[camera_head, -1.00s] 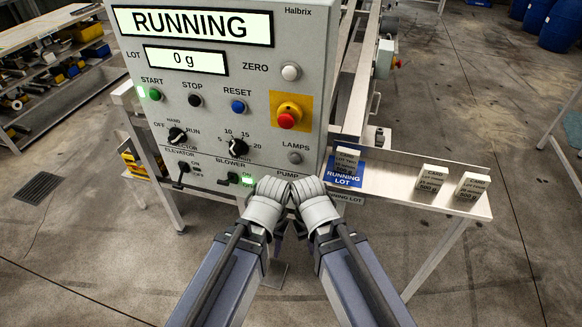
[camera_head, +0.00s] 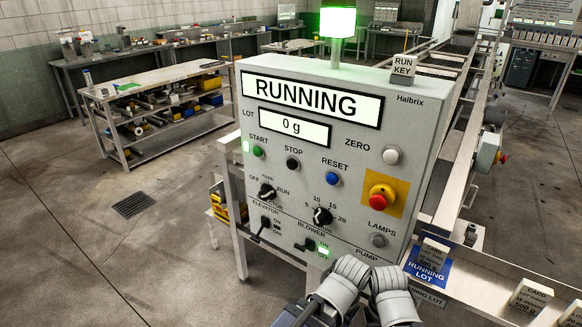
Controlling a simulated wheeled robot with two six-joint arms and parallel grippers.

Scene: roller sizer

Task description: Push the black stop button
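The black stop button (camera_head: 292,163) sits on the grey control panel (camera_head: 228,200) under the label STOP, between the green start button (camera_head: 258,151) and the blue reset button (camera_head: 332,178). Nothing covers it. The panel's screen (camera_head: 311,98) reads RUNNING and the lot display (camera_head: 294,128) reads 0 g. Both of my arms end close together at the bottom of the view, below and right of the stop button, in front of the panel's lower edge. My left arm's wrist (camera_head: 343,283) and my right arm's wrist (camera_head: 393,295) show, but the gripper fingers are hidden.
A lit green lamp (camera_head: 337,22) stands above the panel. A red emergency knob (camera_head: 381,196) on a yellow plate is at the panel's right. A shelf (camera_head: 480,275) at the right holds cards. Open floor lies left of the panel.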

